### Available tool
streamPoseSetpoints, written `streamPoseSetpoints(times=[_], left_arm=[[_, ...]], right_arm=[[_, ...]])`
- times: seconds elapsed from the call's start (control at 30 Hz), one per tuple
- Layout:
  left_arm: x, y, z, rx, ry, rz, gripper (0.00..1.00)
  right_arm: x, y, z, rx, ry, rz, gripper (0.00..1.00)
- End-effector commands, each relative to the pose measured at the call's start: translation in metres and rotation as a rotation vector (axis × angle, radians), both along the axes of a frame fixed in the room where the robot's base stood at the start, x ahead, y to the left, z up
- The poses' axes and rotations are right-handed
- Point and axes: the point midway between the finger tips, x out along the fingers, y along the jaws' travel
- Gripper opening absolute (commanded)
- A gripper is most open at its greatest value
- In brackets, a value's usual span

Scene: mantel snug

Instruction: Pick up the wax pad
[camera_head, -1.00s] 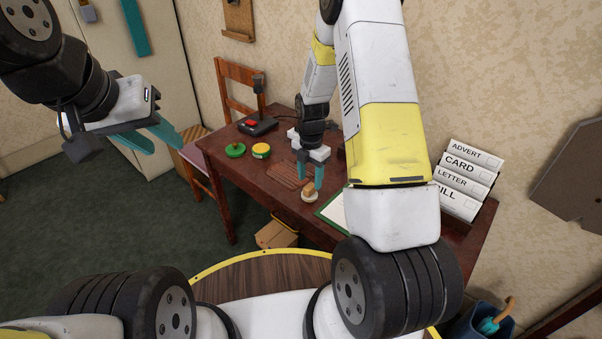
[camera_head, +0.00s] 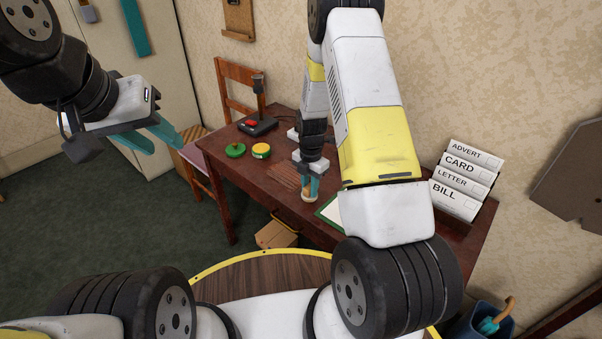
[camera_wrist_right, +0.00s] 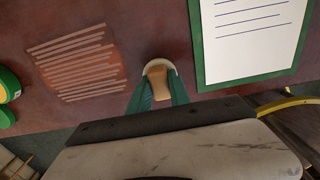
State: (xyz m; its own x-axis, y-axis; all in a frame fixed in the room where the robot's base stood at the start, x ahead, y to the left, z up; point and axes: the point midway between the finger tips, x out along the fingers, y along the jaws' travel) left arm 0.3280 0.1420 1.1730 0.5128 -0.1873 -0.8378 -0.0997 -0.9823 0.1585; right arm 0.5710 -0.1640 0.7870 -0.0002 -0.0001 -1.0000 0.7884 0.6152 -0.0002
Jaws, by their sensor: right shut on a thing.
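The wax pad (camera_head: 309,199), a round whitish disc with a wooden block grip, is on the dark red-brown desk near its front edge. In the right wrist view the pad's wooden grip (camera_wrist_right: 158,78) sits between my teal fingertips, with the pale disc showing behind it. My right gripper (camera_head: 311,186) points down and is shut on the grip. The fingers hide part of the grip in the head view. I cannot tell whether the disc is clear of the desk. My left gripper (camera_head: 166,147) is open and empty, held out to the left, away from the desk.
A patch of pale streaks (camera_wrist_right: 78,62) marks the desk left of the pad. A green-bordered sheet (camera_wrist_right: 250,40) lies to the right. A green lid (camera_head: 235,150), a yellow-green tin (camera_head: 261,151) and a joystick (camera_head: 258,125) are further left. A letter rack (camera_head: 462,180) stands right.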

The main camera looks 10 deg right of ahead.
Motion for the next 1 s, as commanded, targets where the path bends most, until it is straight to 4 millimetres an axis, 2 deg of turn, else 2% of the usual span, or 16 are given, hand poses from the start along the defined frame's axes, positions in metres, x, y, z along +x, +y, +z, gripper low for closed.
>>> streamPoseSetpoints(times=[0.33,0.6,0.77,1.0], left_arm=[[0.000,0.000,0.000,0.000,0.000,0.000,0.36],[0.000,0.000,0.000,0.000,0.000,0.000,0.36],[0.000,0.000,0.000,0.000,0.000,0.000,0.36],[0.000,0.000,0.000,0.000,0.000,0.000,0.36]], right_arm=[[0.000,0.000,0.006,0.001,-0.002,-0.001,0.00],[0.000,0.000,0.039,0.000,-0.002,0.000,0.00],[-0.037,0.011,0.040,0.001,0.001,0.003,0.00],[-0.098,0.028,0.045,0.000,0.003,0.004,0.00]])
